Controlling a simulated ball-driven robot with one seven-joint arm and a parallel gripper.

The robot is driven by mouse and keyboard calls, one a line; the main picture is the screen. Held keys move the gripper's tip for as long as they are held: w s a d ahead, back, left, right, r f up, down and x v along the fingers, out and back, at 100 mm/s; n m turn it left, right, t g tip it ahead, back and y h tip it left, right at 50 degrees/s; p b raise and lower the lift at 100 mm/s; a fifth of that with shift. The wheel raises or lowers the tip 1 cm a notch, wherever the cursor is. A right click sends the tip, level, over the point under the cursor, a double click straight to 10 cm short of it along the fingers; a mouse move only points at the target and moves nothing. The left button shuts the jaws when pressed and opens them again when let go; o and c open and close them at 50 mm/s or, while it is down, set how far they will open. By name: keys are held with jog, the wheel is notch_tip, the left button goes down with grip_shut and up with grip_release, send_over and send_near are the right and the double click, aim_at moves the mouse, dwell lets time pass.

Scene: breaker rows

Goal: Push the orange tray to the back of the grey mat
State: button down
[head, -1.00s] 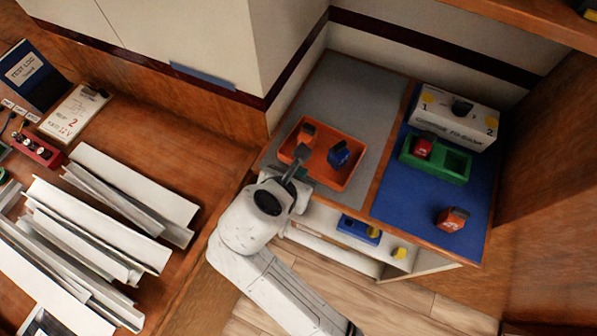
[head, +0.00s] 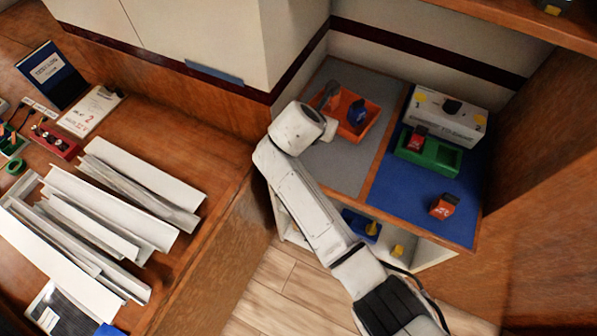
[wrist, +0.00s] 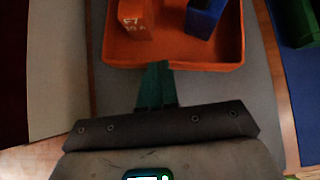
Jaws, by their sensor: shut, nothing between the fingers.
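The orange tray (head: 371,121) sits on the grey mat (head: 345,172), toward its back, with bare mat in front of it. An orange breaker (head: 331,93) and a blue breaker (head: 357,112) stand inside; both also show in the wrist view, orange (wrist: 134,20) and blue (wrist: 203,17). My gripper (wrist: 156,66) is shut and empty. Its teal fingertips are at the middle of the tray's near wall (wrist: 205,67) and appear to touch it. In the head view my arm hides the fingers and the tray's near left part.
Right of the grey mat is a blue mat (head: 390,190) with a green tray (head: 440,158), a loose orange-red breaker (head: 443,206) and a white box (head: 446,116). A cabinet corner (head: 285,50) rises at the left. A wall stands behind the mats.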

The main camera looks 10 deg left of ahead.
aim_at(333, 103)
jog(key=w+d+b, duration=0.1)
jog(key=w, duration=0.2)
jog(key=w+d+b, duration=0.1)
jog(key=w, duration=0.2)
jog(key=w+d+b, duration=0.1)
jog(key=w, duration=0.3)
jog(key=shift+d+f, duration=0.25)
jog(key=shift+d, duration=0.15)
jog(key=shift+w+d+r, duration=0.1)
jog(key=shift+w, duration=0.15)
jog(key=shift+s+a+p, duration=0.2)
jog(key=shift+s+p, duration=0.15)
jog(key=shift+s, duration=0.1)
jog(key=s, duration=0.1)
jog(key=s+a+r+p, duration=0.1)
jog(key=s, duration=0.2)
jog(key=shift+a+r+p, duration=0.2)
jog(key=shift+r+p, duration=0.1)
jog(key=shift+r, duration=0.05)
jog(key=shift+s+a+r, duration=0.2)
jog(key=shift+s, duration=0.05)
jog(key=v, duration=0.7)
jog(key=shift+s+r, duration=0.1)
jog(key=shift+s, duration=0.05)
